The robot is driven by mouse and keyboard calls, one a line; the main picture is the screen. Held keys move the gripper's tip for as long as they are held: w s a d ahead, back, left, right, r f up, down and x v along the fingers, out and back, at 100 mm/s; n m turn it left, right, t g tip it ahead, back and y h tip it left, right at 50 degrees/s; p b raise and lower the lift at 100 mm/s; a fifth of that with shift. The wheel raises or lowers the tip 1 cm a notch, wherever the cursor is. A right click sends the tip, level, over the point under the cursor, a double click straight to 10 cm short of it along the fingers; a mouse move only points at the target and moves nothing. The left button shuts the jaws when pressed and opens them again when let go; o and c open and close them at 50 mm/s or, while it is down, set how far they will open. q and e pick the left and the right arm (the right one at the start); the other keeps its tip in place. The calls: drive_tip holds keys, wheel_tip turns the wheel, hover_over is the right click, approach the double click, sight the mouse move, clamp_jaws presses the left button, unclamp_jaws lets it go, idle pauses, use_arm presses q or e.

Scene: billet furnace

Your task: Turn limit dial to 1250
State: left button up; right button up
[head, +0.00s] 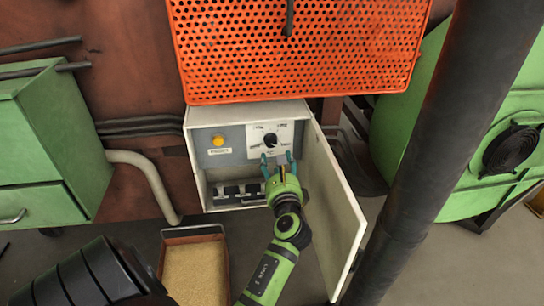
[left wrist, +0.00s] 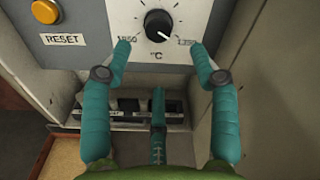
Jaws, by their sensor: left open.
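The limit dial (head: 270,140) is a black knob on a white scale plate inside an open control box (head: 193,150). In the left wrist view the dial (left wrist: 158,25) shows a white pointer mark towards the lower right, on the side of the label reading 1250 (left wrist: 186,42). I cannot tell if it lines up exactly. The label at left is partly covered by a fingertip. My left gripper (head: 277,157) is open, its teal fingers just below the dial and apart from it; in the left wrist view the gripper (left wrist: 158,46) has nothing between its fingertips.
A yellow button (head: 218,140) with a RESET label (left wrist: 62,39) is left of the dial. Dark switches (head: 240,190) sit below. The box door (head: 335,215) hangs open at right. An orange perforated guard (head: 300,50) is above, and a dark pipe (head: 435,130) stands right.

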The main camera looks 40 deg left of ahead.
sight(271, 143)
use_arm(q)
drive_tip(key=x, duration=0.4)
drive_tip(key=r+x, duration=0.1)
drive_tip(key=x, duration=0.2)
drive_tip(key=shift+a+b, duration=0.25)
drive_tip(key=shift+b, duration=0.15)
use_arm(e)
drive_tip(key=shift+w+r, duration=0.15)
drive_tip(key=shift+r, duration=0.5)
drive_tip(key=shift+w+r, duration=0.15)
drive_tip(key=shift+r, duration=0.45)
use_arm(q)
drive_tip(key=c, duration=1.1)
